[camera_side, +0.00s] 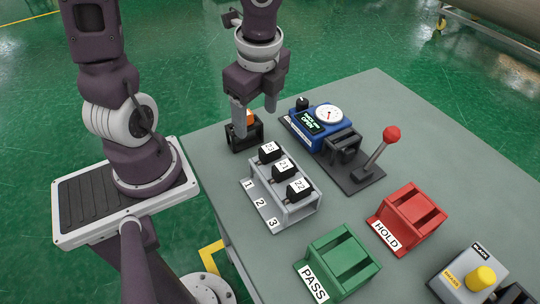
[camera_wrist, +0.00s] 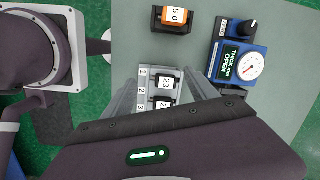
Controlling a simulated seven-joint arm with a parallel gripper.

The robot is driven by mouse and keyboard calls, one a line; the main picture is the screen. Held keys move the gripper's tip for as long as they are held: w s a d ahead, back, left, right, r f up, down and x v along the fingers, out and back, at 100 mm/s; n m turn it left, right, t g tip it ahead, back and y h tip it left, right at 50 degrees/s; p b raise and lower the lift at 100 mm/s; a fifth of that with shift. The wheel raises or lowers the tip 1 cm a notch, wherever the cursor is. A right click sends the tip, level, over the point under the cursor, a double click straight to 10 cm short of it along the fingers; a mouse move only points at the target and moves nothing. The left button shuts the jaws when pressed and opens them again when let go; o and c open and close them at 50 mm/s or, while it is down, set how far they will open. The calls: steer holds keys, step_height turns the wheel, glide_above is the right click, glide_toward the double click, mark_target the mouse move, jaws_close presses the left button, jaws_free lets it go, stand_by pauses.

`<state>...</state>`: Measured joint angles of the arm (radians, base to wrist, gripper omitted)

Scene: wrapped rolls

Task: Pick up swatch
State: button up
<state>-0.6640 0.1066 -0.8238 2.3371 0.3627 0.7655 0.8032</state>
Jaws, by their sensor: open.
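The swatches appear to be black blocks with white number tags, 23 (camera_side: 269,152), 21 (camera_side: 284,169) and 22 (camera_side: 299,188). They stand in a grey rack (camera_side: 271,212) with slots marked 1, 2 and 3. My gripper (camera_side: 256,122) is open and empty, pointing down above the table near the rack's far end. In the wrist view, block 23 (camera_wrist: 165,82) and the rack (camera_wrist: 142,84) show between the fingers, with the lower rows partly hidden by my gripper body. I see no contact with any block.
An orange block marked 5.0 (camera_wrist: 175,15) sits in a black holder (camera_side: 245,140) close to my gripper. A blue gauge (camera_side: 316,125) and a red-knobbed lever (camera_side: 381,148) stand right. Green PASS (camera_side: 340,258) and red HOLD (camera_side: 408,216) bins and a yellow-button box (camera_side: 470,281) stand nearer.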

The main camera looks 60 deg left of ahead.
mark_target(270, 147)
steer(key=f+m+h, duration=0.1)
steer(key=w+d+f+m, duration=0.1)
steer(key=m, duration=0.1)
steer(key=shift+w+d+m+h, duration=0.2)
steer(key=shift+w+m+h, duration=0.1)
steer(key=shift+h, duration=0.1)
steer(key=shift+w+d+f, duration=0.1)
steer(key=shift+d+f, duration=0.05)
steer(key=shift+f, duration=0.1)
step_height(270, 147, down, 7)
steer(key=shift+d+r, duration=0.1)
steer(key=shift+r, duration=0.05)
steer(key=c, duration=1.2)
